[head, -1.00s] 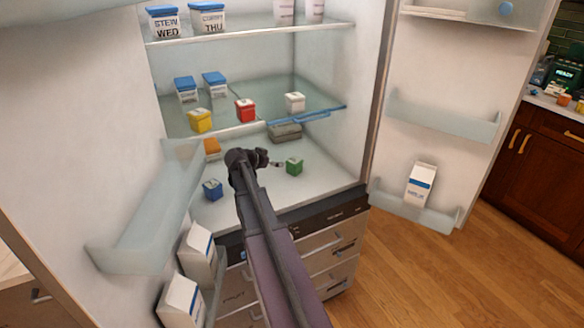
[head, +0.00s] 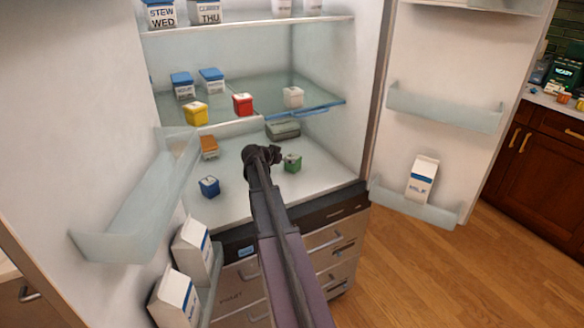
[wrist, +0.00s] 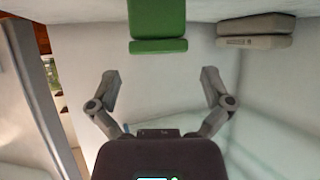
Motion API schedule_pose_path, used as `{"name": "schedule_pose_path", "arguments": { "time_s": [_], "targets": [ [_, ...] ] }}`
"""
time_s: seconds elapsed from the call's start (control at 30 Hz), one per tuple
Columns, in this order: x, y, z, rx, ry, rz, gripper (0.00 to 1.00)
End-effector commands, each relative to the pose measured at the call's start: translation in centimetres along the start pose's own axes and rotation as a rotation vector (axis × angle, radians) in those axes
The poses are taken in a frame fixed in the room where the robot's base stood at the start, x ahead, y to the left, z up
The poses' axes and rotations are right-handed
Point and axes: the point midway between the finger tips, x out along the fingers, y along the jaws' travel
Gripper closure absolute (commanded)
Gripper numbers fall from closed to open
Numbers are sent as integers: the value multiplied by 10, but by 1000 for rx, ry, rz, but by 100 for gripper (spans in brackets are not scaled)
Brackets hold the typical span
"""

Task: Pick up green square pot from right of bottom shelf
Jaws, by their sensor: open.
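The green square pot (head: 292,163) stands on the right of the fridge's bottom shelf (head: 235,200). In the wrist view the green pot (wrist: 158,25) shows at the top, ahead of and between my fingers, and its far part is cut off by the frame edge. My gripper (head: 272,156) is just left of the pot in the head view. In the wrist view my gripper (wrist: 158,85) has its two fingers spread wide with nothing between them. The fingers appear apart from the pot.
A grey lidded container (head: 283,129) sits behind the pot and also shows in the wrist view (wrist: 256,30). A blue pot (head: 209,187) and an orange pot (head: 209,147) stand to the left. The glass shelf (head: 320,98) is above. The open door (head: 440,60) is at right.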

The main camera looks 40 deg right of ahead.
Motion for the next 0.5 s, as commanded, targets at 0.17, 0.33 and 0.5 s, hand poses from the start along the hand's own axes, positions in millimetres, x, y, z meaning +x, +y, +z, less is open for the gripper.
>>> {"name": "schedule_pose_path", "arguments": {
  "time_s": [0.17,0.33,0.5],
  "targets": [
    [0,0,0,0,0,0,0],
    [1,0,0,0,0,0,0],
    [14,-1,0,0,0,0,0]
  ]
}}
